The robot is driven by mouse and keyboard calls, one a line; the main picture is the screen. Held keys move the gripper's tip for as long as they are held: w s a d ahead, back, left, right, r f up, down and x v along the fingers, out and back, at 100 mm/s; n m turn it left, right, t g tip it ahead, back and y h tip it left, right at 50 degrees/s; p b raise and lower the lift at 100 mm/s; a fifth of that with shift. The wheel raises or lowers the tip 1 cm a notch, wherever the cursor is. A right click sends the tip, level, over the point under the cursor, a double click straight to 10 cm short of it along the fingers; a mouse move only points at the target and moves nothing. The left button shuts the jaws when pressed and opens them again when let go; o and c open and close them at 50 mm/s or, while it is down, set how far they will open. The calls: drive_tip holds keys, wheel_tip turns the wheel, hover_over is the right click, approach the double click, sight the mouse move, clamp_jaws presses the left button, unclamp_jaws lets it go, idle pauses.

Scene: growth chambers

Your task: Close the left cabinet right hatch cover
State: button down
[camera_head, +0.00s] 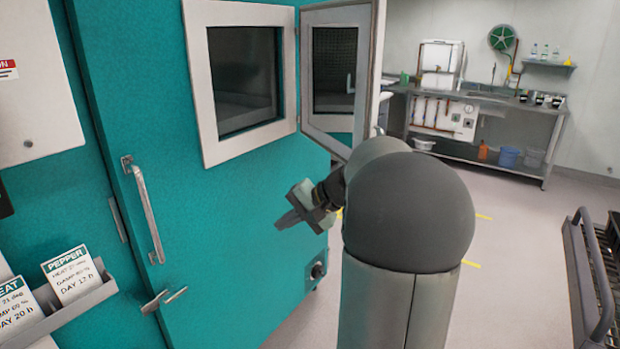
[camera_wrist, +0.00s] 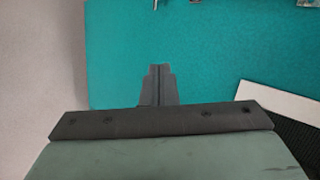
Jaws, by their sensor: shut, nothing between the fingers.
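The teal cabinet (camera_head: 232,222) fills the left of the head view. It has a white-framed window opening (camera_head: 290,78) with dark glass. The hatch cover (camera_head: 367,95) is a white-framed panel with a dark pane, swung out at the right side of the window frame; my arm hides its lower right part. My gripper (camera_head: 284,222) is shut and empty, in front of the teal door below the window and hatch cover. In the wrist view the gripper fingers (camera_wrist: 157,84) are together against the teal surface (camera_wrist: 210,50). Contact with the door cannot be told.
A long door handle (camera_head: 148,212) and a latch (camera_head: 163,299) are on the cabinet door. A card holder (camera_head: 62,310) is at lower left. A sink bench (camera_head: 480,115) stands at the back right. A dark cart (camera_head: 592,270) is at the right edge. Floor between is clear.

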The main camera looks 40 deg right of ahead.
drive_tip(key=s+d+m+t+h+b, duration=0.2)
drive_tip(key=d+m+t, duration=0.3)
drive_tip(key=d, duration=1.5)
drive_tip(key=s+d+r+m+t+h, duration=0.1)
drive_tip(key=s+d+r+t+h, duration=0.2)
drive_tip(key=d, duration=0.4)
drive_tip(key=s+d+r+m+t, duration=0.1)
drive_tip(key=s+d+r+t, duration=0.1)
drive_tip(key=s+d, duration=0.45)
drive_tip(key=w+a+p, duration=0.2)
drive_tip(key=w+a, duration=0.1)
drive_tip(key=w, duration=0.8)
drive_tip(key=shift+w+a+f+h+p, duration=0.15)
drive_tip(key=shift+w+h+p, duration=0.15)
drive_tip(key=shift+h+p, duration=0.1)
drive_tip(key=shift+f, duration=0.1)
